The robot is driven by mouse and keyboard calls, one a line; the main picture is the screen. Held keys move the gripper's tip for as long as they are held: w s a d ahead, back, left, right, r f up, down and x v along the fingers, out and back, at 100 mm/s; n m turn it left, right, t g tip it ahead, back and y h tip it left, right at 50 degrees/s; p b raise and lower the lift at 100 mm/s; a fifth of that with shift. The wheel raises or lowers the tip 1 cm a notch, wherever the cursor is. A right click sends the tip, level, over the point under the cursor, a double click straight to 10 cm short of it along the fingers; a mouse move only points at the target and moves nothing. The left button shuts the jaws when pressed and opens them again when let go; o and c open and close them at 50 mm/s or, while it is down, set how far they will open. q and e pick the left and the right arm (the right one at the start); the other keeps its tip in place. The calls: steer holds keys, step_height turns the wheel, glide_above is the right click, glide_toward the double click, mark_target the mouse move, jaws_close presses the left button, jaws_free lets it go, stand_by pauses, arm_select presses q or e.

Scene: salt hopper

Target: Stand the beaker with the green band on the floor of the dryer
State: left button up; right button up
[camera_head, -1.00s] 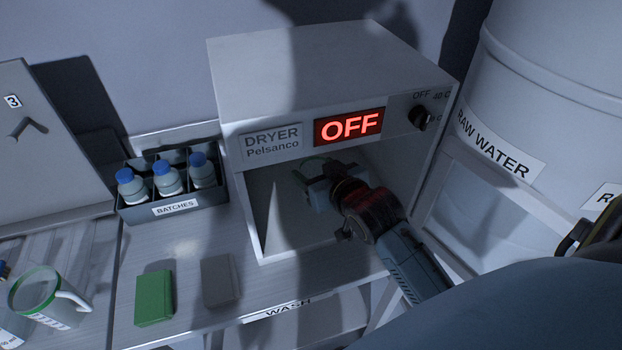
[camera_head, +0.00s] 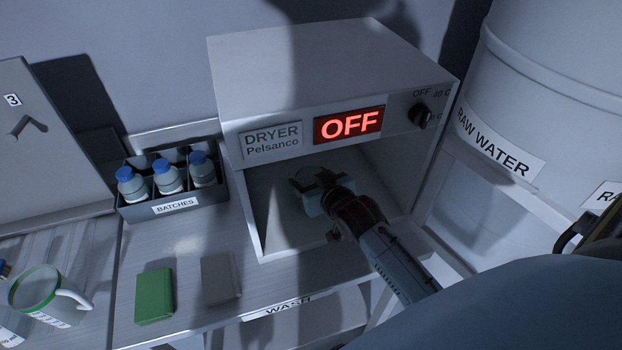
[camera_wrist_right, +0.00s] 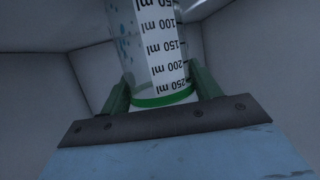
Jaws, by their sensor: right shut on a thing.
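The dryer (camera_head: 225,200) is open at the front, and its display reads OFF. My right gripper (camera_head: 316,178) reaches inside it. In the right wrist view, the beaker with the green band (camera_wrist_right: 150,60) is clear, with a printed ml scale and drops on its wall. My right gripper (camera_wrist_right: 163,88) is shut on it, with its green fingers on both sides near the green band. In the head view the gripper mostly hides the beaker. I cannot tell whether its base touches the dryer floor (camera_head: 275,222). My left gripper is not in view.
A BATCHES rack (camera_head: 137,211) with blue-capped bottles stands left of the dryer. A green block (camera_head: 154,296) and a grey block (camera_head: 220,278) lie in front. A green-rimmed jug (camera_head: 42,292) is at far left. The RAW WATER drum (camera_head: 545,90) stands at right.

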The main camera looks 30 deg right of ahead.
steer(key=shift+f, duration=0.15)
steer(key=o, duration=1)
steer(key=shift+r, duration=0.2)
steer(key=v, duration=1.2)
